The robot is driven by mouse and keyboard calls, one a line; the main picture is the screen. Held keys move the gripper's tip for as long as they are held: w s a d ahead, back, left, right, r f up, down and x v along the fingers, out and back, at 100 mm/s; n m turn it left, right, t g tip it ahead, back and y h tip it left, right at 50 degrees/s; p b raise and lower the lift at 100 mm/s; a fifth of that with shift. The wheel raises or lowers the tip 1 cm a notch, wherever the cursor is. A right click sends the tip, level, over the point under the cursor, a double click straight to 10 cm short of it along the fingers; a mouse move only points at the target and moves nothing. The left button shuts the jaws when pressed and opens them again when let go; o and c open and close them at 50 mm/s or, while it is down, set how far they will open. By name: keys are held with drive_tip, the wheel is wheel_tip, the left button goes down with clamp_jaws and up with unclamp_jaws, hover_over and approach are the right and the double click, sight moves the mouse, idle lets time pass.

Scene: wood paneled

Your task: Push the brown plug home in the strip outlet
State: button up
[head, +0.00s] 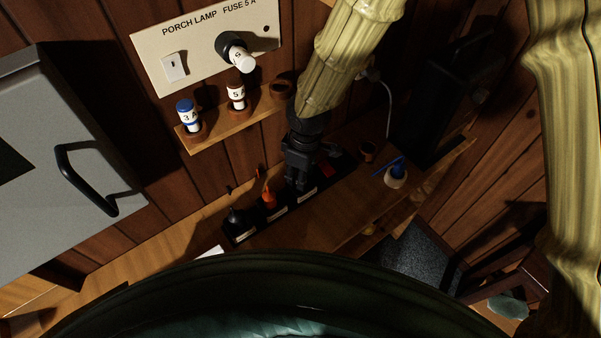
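The black strip outlet (228,233) lies along the wooden bench, with white labels on its front edge. A black plug (235,216) stands at its left end, and an orange plug (268,197) stands beside it. My dark gripper (298,184) points down over the strip just right of the orange plug. Its fingertips are at or very near the strip; I cannot tell whether they touch it. No brown plug can be made out; the gripper covers that part of the strip. Whether the fingers are open or shut does not show. A red switch (328,170) is right of the gripper.
A wall panel (150,50) reads "PORCH LAMP FUSE 5 A". A grey cabinet (60,200) is left. A pot with a blue tool (395,179) stands right of the strip.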

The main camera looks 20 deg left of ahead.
drive_tip(key=shift+o, duration=0.6)
drive_tip(key=shift+s+a+f+n+h, duration=0.25)
drive_tip(key=shift+s+f, duration=0.1)
drive_tip(key=shift+s, duration=0.1)
drive_tip(key=shift+s+a+f+n+h, duration=0.2)
drive_tip(key=shift+s+f+n, duration=0.1)
drive_tip(key=shift+s, duration=0.1)
drive_tip(key=shift+r, duration=0.1)
drive_tip(key=shift+m+y, duration=0.35)
drive_tip(key=shift+m, duration=0.1)
drive_tip(key=r, duration=0.5)
drive_tip(key=w+d+r, duration=0.1)
drive_tip(key=r, duration=0.1)
drive_tip(key=shift+r, duration=0.25)
drive_tip(key=shift+w+d+r, duration=0.15)
drive_tip(key=shift+r, duration=0.25)
drive_tip(key=shift+w+d+r, duration=0.1)
drive_tip(key=shift+r, duration=0.3)
